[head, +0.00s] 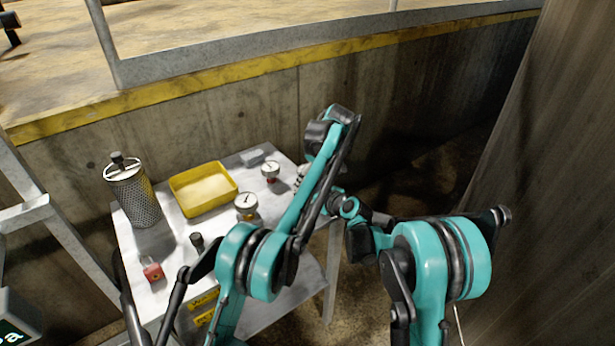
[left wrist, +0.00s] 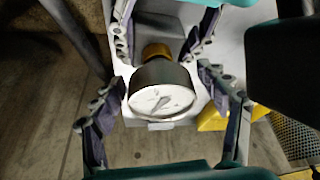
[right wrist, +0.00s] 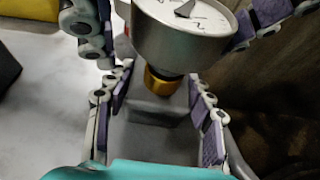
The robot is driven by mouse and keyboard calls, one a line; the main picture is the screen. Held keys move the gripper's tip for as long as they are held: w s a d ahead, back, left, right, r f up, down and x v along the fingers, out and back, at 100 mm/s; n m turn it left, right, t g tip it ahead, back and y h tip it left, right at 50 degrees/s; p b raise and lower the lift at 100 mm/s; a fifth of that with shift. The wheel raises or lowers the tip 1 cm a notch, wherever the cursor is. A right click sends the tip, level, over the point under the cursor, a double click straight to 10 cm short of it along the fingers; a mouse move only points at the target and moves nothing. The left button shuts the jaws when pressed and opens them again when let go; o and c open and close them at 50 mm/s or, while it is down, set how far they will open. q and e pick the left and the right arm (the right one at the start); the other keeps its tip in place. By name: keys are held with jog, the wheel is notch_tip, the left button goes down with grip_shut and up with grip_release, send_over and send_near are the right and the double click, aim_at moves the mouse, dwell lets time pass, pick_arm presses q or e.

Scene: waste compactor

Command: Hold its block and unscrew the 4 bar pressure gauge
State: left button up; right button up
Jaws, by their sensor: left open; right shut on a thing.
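A pressure gauge with a white dial and dark rim (left wrist: 160,92) stands on a brass fitting (right wrist: 162,83) over a grey block (right wrist: 150,108). Its dial also shows at the top of the right wrist view (right wrist: 186,14); I cannot read its number surely. My left gripper (left wrist: 162,80) is open, its fingers on either side of the gauge body. My right gripper (right wrist: 160,78) is shut on the block below the brass fitting. In the head view my left arm hides most of this gauge and both grippers.
On the table (head: 178,222) stand two more gauges (head: 246,205) (head: 270,171), a yellow tray (head: 178,186), a mesh canister (head: 140,203), a red padlock (head: 152,270), a black knob (head: 197,241) and a grey block (head: 251,157). A concrete wall (head: 240,120) rises behind.

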pick_arm(q)
jog(key=m+t+h, duration=0.1)
jog(key=m, duration=0.3)
jog(key=shift+a+m, duration=0.1)
jog(key=shift+m, duration=0.3)
jog(key=m+t+h, duration=0.1)
jog(key=m+h, duration=0.1)
jog(key=m, duration=0.3)
jog(key=m+h, duration=0.2)
jog(key=m, duration=0.3)
jog(key=shift+m, duration=0.3)
jog(key=m+g+h, duration=0.1)
jog(key=m, duration=0.3)
jog(key=shift+h, duration=0.4)
jog(key=c, duration=1.3)
jog(key=shift+s+n+t+y, duration=0.1)
jog(key=shift+n+t+y, duration=0.25)
jog(key=shift+n, duration=0.75)
jog(key=shift+n+y, duration=0.55)
jog(key=shift+n, duration=0.85)
